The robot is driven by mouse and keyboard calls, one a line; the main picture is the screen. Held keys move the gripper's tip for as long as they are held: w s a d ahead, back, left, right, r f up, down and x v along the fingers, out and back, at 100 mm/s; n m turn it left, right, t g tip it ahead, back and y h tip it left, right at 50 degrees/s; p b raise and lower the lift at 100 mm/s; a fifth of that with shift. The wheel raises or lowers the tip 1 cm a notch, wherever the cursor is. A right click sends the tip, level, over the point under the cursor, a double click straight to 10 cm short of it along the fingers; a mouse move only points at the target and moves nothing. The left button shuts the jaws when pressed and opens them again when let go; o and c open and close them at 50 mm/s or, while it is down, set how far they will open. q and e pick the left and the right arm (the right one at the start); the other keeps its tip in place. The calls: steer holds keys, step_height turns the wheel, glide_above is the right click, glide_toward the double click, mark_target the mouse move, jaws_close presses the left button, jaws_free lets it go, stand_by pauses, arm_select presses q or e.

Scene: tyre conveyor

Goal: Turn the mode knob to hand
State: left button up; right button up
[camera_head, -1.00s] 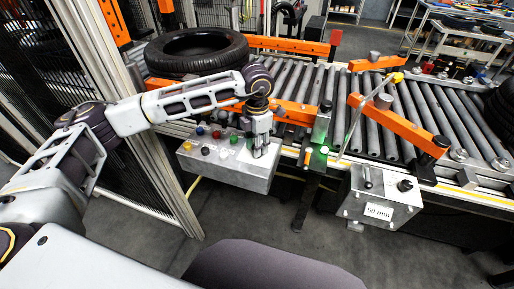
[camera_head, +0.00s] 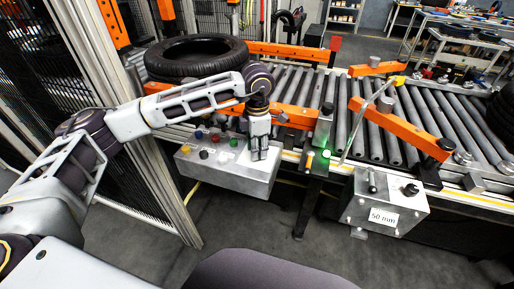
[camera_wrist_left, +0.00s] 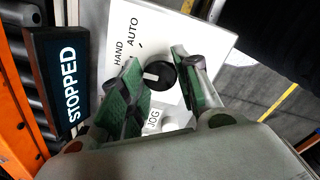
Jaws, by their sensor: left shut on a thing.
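My left gripper (camera_head: 259,153) points down at the right part of the silver control box (camera_head: 210,172). In the left wrist view, the black mode knob (camera_wrist_left: 165,75) sits on a white panel (camera_wrist_left: 170,35) with the words HAND (camera_wrist_left: 118,52) and AUTO (camera_wrist_left: 132,30). The green-padded fingers of my left gripper (camera_wrist_left: 160,86) are shut on the knob, one on each side. A white pointer mark shows on the knob's left part, toward the left finger. That finger hides part of the panel beside it. My right gripper is not in view.
A lit STOPPED display (camera_wrist_left: 67,85) stands left of the panel, and a JOG label (camera_wrist_left: 153,121) lies below the knob. Several coloured buttons (camera_head: 215,137) are on the box.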

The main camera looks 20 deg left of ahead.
arm_select(q)
steer(key=o, duration=1.1)
steer(key=shift+c, duration=0.2)
steer(key=shift+r, duration=0.1)
step_height(320, 180, up, 12)
stand_by(0.3)
